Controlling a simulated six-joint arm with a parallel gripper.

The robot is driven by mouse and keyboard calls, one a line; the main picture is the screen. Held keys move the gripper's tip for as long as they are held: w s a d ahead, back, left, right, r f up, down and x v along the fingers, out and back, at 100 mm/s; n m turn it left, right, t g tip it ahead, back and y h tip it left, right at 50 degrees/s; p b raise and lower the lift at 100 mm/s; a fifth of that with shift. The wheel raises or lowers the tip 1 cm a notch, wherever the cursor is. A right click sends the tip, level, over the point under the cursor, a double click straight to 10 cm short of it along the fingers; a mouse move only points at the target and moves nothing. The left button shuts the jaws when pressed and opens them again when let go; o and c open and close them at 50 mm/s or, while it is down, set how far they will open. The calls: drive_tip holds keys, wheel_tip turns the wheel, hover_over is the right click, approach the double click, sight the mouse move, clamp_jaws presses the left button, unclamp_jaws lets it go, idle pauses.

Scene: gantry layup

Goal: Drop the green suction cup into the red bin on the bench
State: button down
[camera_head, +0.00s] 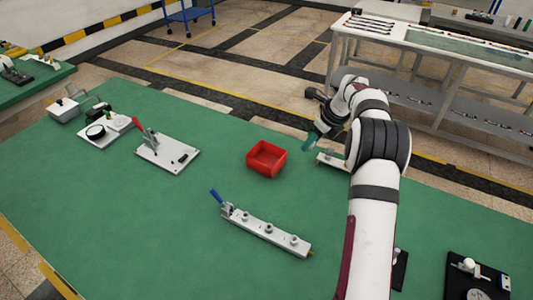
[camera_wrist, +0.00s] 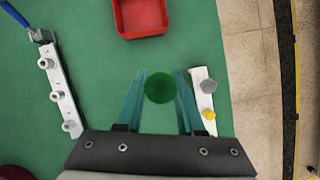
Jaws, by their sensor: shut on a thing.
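The green suction cup (camera_wrist: 159,88) shows as a dark green disc between the teal fingers of my gripper (camera_wrist: 159,92) in the wrist view. My gripper is shut on it. In the head view my gripper (camera_head: 309,144) is above the bench, to the right of the red bin; the cup is too small to make out there. The red bin (camera_head: 266,158) stands open on the green bench (camera_head: 100,225), and its visible inside looks empty. In the wrist view the bin (camera_wrist: 142,34) is at the top, beyond the fingertips, apart from the cup.
A white rail with knobs and a blue-handled clamp (camera_head: 265,231) lies in front of the bin. A white plate with a red-handled clamp (camera_head: 166,152) is to its left. A small white strip fixture (camera_wrist: 206,105) is close right of my fingers. Bench around the bin is clear.

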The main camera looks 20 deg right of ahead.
drive_tip(key=shift+w+m, duration=0.25)
drive_tip(key=shift+m, duration=0.15)
hover_over(271, 164)
drive_tip(key=s, duration=0.2)
drive_tip(key=f, duration=0.7)
drive_tip(key=shift+w+d, duration=0.25)
drive_tip(key=shift+d, duration=0.1)
wheel_tip(271, 164, down, 4)
drive_tip(key=shift+r, duration=0.1)
drive_tip(key=shift+f, duration=0.6)
drive_tip(key=c, duration=0.5)
unclamp_jaws()
